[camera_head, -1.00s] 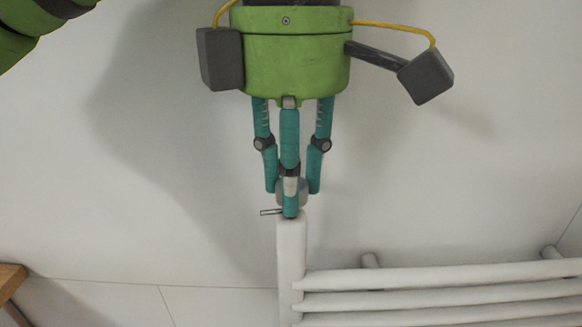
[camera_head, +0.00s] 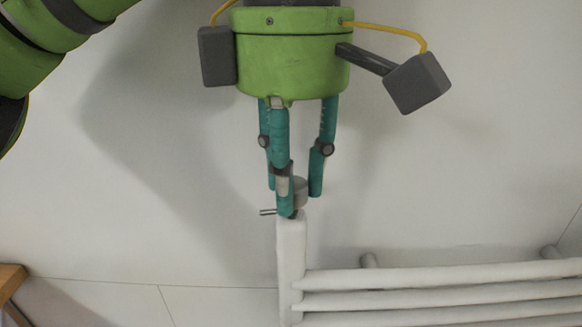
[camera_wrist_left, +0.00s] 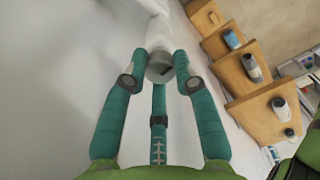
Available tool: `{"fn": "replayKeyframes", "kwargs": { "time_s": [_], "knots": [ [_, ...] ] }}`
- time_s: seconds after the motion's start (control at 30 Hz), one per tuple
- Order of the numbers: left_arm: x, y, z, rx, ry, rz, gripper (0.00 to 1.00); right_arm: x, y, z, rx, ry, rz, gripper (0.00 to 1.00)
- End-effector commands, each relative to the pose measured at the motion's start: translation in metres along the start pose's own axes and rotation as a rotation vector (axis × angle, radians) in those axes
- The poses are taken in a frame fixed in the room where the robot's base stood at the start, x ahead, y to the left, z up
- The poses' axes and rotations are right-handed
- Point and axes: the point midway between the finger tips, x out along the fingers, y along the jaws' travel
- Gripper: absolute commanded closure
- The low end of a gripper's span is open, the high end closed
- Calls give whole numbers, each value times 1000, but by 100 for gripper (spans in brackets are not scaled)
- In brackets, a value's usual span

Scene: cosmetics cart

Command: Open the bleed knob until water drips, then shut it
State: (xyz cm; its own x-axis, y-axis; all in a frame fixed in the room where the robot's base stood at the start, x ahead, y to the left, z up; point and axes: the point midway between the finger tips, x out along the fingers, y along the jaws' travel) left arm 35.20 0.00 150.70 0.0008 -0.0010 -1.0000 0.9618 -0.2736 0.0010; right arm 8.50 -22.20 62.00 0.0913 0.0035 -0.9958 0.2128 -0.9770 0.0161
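The grey bleed knob (camera_head: 300,191) sits on top of the white end post (camera_head: 291,265) of a radiator or towel rail. A thin metal spout (camera_head: 267,212) sticks out to the left just under it. I see no water at it. My left gripper (camera_head: 292,195) points straight down, its three teal fingers around the knob. In the left wrist view the knob's round end with a dark slot (camera_wrist_left: 160,68) fits closely between the three fingertips, which look in contact with it. The front finger partly hides the knob in the head view. My right gripper is not in view.
White horizontal rails (camera_head: 440,280) run right from the post. A plain light wall fills the background. A wooden edge (camera_head: 10,283) shows at lower left. In the left wrist view, wooden shelves (camera_wrist_left: 225,70) with several bottles stand at the right.

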Motion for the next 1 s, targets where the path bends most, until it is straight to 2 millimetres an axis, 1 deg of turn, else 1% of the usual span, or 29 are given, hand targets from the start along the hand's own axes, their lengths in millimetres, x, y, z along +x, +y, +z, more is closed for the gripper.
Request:
{"fn": "replayKeyframes", "kwargs": {
  "time_s": [0.03,0.07,0.37,0.47,0.57,0.8,1.0],
  "knots": [
    [3,-1,1,4,4,-7,52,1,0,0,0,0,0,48],
    [3,0,1,4,3,-7,48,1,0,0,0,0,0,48],
    [1,0,0,0,1,-2,48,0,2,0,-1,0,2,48],
    [-4,0,0,-1,1,-1,48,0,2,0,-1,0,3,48],
    [-16,0,1,-2,3,2,48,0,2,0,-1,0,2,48],
    [-52,0,1,-5,3,5,48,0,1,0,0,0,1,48],
    [-66,0,2,-1,6,-4,48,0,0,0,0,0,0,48]
  ]
}}
